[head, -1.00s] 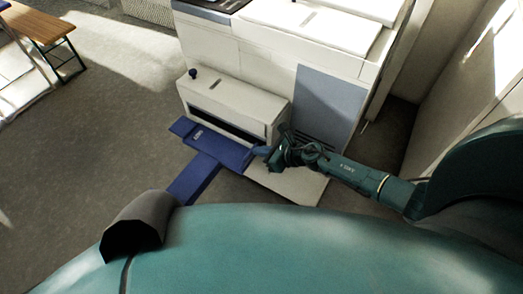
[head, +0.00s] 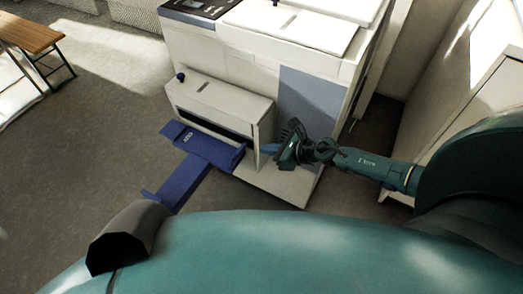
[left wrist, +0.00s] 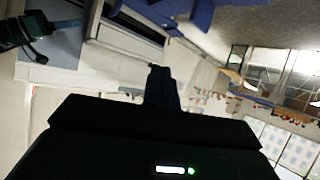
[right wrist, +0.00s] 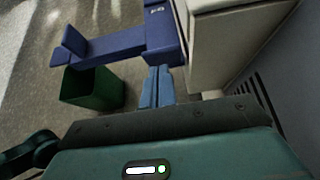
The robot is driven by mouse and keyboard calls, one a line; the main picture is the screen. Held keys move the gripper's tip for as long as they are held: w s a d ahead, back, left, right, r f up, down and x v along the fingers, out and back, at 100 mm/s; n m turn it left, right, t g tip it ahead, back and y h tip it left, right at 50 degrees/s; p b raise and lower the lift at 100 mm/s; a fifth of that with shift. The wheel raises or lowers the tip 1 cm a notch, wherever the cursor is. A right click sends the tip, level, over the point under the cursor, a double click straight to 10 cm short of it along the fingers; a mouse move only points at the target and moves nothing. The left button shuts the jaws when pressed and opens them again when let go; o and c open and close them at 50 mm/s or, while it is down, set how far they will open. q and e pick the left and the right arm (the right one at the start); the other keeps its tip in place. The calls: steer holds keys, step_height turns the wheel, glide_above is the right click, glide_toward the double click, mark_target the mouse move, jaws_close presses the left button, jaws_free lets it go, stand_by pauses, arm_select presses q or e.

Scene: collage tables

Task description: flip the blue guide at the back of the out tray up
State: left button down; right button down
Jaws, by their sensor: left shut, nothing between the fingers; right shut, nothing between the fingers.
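The blue out tray (head: 207,147) sticks out from the front of the white machine, with a long narrow arm (head: 182,182) reaching toward the lower left. In the right wrist view a blue end piece (right wrist: 75,43) stands up at the far end of that arm. My right gripper (head: 267,148) is shut and empty, just right of the tray and apart from it; its fingers (right wrist: 158,84) also show in the right wrist view. My left gripper (left wrist: 160,75) is shut and empty in the left wrist view, with part of the blue tray (left wrist: 185,12) beyond it.
The white machine (head: 235,60) stands behind the tray, with a low ledge (head: 280,182) under my right gripper. A green bin (right wrist: 92,88) shows near the tray arm in the right wrist view. A wooden bench (head: 28,35) is at the far left. The floor left of the tray is clear.

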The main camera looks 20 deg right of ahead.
arm_select(q)
steer(key=shift+s+p, duration=0.2)
steer(key=shift+p, duration=0.15)
arm_select(e)
steer(key=shift+s+d+r, duration=0.25)
steer(key=shift+s+r, duration=0.05)
steer(key=shift+r, duration=0.35)
steer(key=shift+s+d+r, duration=0.2)
steer(key=shift+s+r, duration=0.1)
steer(key=shift+r, duration=0.3)
arm_select(q)
steer(key=shift+f, duration=0.1)
